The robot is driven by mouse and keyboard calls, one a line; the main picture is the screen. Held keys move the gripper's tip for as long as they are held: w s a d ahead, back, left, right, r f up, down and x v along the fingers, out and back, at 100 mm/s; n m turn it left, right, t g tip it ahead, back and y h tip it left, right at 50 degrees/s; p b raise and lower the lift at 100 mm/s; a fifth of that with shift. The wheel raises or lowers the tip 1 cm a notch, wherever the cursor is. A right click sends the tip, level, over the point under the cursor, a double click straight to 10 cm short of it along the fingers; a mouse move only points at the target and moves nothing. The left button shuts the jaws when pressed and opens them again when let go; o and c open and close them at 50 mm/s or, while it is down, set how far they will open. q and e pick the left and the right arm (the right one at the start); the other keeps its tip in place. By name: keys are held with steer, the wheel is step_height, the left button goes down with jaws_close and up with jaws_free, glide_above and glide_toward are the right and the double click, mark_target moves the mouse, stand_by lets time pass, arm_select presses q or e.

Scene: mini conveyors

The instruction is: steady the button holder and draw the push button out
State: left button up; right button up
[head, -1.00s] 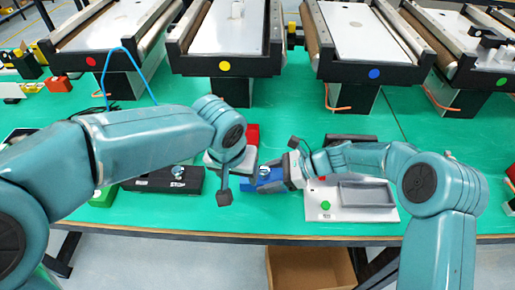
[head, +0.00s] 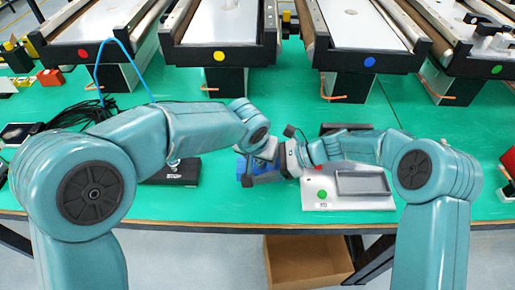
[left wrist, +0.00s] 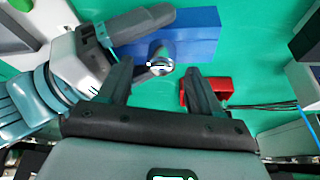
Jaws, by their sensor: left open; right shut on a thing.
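The button holder is a blue block, seen in the left wrist view (left wrist: 195,42) and partly behind my grippers in the head view (head: 242,166). The push button (left wrist: 160,64) shows as a round, shiny metal piece at the block's near side. My right gripper (left wrist: 150,25) is shut on the blue holder, with a dark finger lying along it; in the head view it comes in from the right (head: 281,160). My left gripper (left wrist: 158,72) is open, its two fingers on either side of the push button. I cannot tell whether they touch it.
A red block (left wrist: 222,88) lies beside the left gripper's right finger. A white panel (head: 318,203) with a green button and a grey tray (head: 362,185) stands right of the holder. A black box (head: 178,180) lies left. Several conveyors stand at the back.

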arm_select(q)
steer(key=shift+w+f, duration=0.1)
steer(key=shift+f, duration=0.2)
steer(key=c, duration=1.1)
steer(key=shift+r, duration=0.1)
steer(key=shift+r, duration=2.7)
arm_select(e)
steer(key=o, duration=0.9)
